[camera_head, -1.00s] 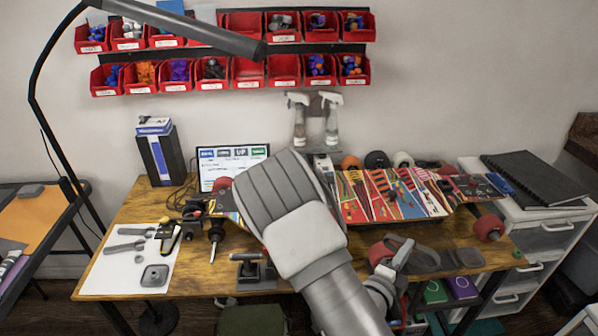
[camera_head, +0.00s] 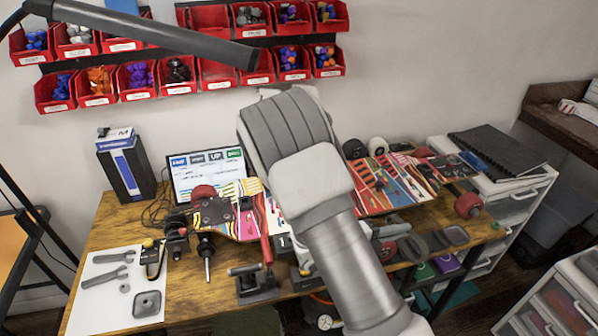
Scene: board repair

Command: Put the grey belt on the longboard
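The longboard (camera_head: 247,213) lies across the table with a bright patterned underside, red wheels and trucks; the middle is behind my arm. Its red wheels show at the left (camera_head: 203,194) and right (camera_head: 468,205). A dark motor-like part stands by its left end. Flat dark grey pieces (camera_head: 435,241) lie at the table's right front edge; I cannot tell whether one is the grey belt. My arm's raised elbow and forearm fill the middle of the head view. My gripper is hidden behind the arm, so what it holds is unseen.
A white mat (camera_head: 90,297) with wrenches and a grey square part lies at the table's left. A clamp-like stand (camera_head: 256,285) is at the front edge. A monitor (camera_head: 208,173) and dark box stand behind. A lamp arm (camera_head: 165,30) crosses above; white drawers are right.

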